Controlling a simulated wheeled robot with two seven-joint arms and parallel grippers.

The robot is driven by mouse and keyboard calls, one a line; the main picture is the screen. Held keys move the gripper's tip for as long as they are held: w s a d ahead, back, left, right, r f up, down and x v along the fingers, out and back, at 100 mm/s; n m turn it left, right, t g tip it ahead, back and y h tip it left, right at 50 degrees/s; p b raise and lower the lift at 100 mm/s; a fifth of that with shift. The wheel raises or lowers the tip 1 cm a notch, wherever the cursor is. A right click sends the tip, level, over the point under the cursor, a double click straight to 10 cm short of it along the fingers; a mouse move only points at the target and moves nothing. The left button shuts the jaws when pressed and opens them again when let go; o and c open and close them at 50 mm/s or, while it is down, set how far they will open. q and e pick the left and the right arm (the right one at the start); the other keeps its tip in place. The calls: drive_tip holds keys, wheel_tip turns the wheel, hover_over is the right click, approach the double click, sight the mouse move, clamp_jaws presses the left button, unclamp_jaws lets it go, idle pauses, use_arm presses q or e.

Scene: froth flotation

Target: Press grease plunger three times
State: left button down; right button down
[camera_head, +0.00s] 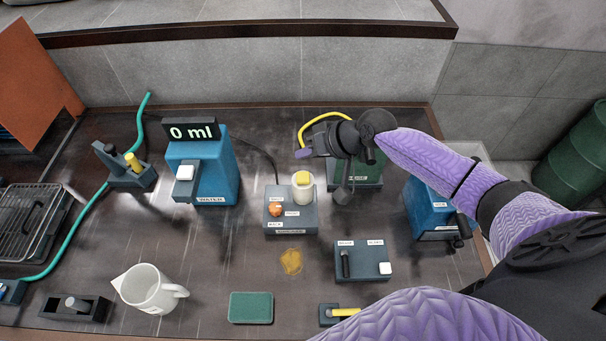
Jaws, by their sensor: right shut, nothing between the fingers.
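My right gripper (311,149) reaches in from the right, over the back middle of the bench. It is shut and empty. Below and behind it stands a dark green box (371,172) with a label on its front and a yellow hose (309,125) curving beside it. The gripper and wrist cover much of the box's top. I cannot tell whether the gripper touches it. No part is clearly readable as the grease plunger; it may be hidden behind the hand. My left gripper is not in view.
A blue dispenser reading 0 ml (208,172) stands back left. A grey control box (291,221) with an orange knob and a cream-and-yellow cap is just in front. A white jug (146,290), green pad (251,308), switch box (361,267) and blue box (428,212) stand around.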

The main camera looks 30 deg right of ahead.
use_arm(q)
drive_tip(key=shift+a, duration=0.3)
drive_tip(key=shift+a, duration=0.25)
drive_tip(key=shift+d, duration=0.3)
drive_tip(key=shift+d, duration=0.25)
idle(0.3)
